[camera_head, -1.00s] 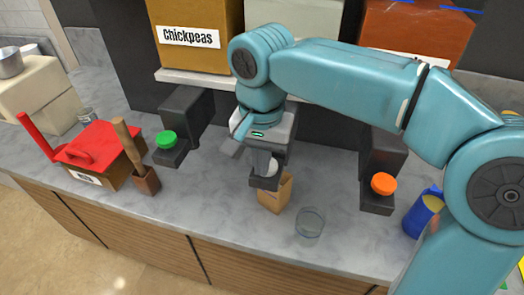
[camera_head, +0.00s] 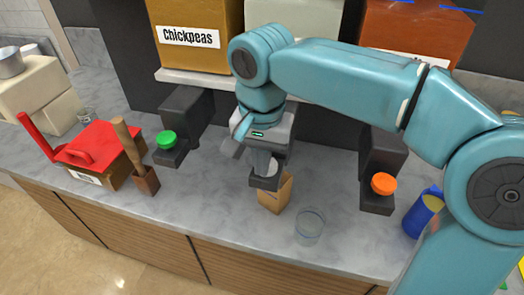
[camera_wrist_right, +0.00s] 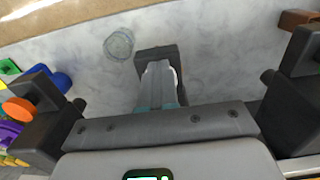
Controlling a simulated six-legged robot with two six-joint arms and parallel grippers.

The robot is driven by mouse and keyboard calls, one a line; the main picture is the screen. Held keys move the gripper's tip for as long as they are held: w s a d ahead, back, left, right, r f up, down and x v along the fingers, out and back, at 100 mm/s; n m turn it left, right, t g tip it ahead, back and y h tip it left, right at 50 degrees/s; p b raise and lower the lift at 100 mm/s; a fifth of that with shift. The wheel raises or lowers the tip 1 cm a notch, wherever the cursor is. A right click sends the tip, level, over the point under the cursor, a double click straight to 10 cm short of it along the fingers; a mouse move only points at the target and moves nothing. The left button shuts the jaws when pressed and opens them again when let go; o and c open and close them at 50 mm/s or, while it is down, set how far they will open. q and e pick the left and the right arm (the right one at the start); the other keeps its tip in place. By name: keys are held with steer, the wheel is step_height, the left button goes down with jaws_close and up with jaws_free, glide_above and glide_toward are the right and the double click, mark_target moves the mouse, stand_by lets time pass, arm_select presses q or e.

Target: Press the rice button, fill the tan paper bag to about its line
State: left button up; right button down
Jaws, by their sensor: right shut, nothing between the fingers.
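The tan paper bag (camera_head: 275,196) stands upright on the counter at the middle dispenser, partly hidden behind the dispenser's dark ledge. Its fill level and line cannot be made out. My right gripper (camera_head: 264,168) is shut and empty, pointing down at a pale round button (camera_head: 271,168) on that ledge. The fingertips look to be at or just over the button; contact is unclear. In the right wrist view the shut fingers (camera_wrist_right: 160,80) lie over the dark ledge (camera_wrist_right: 157,53). The middle bin's label is hidden by my arm. My left gripper is out of view.
A clear glass (camera_head: 309,226) stands right of the bag. Dispensers with a green button (camera_head: 166,140) and an orange button (camera_head: 383,184) flank the middle one. A blue jug (camera_head: 424,212) stands at right. A red-lidded box (camera_head: 95,150) and wooden holder (camera_head: 146,181) are at left.

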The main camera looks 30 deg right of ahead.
steer(key=shift+f, duration=0.15)
stand_by(0.8)
steer(key=shift+r+p, duration=0.35)
steer(key=shift+p, duration=0.1)
step_height(320, 180, up, 4)
steer(key=p, duration=0.3)
steer(key=shift+w+d+f+p, duration=0.15)
steer(key=shift+f+p, duration=0.05)
steer(key=shift+p, duration=0.15)
step_height(320, 180, up, 2)
step_height(320, 180, up, 8)
glide_above(261, 179)
steer(key=shift+w+d+p, duration=0.1)
steer(key=shift+d+p, duration=0.05)
steer(key=shift+p, duration=0.2)
steer(key=shift+w+d, duration=0.15)
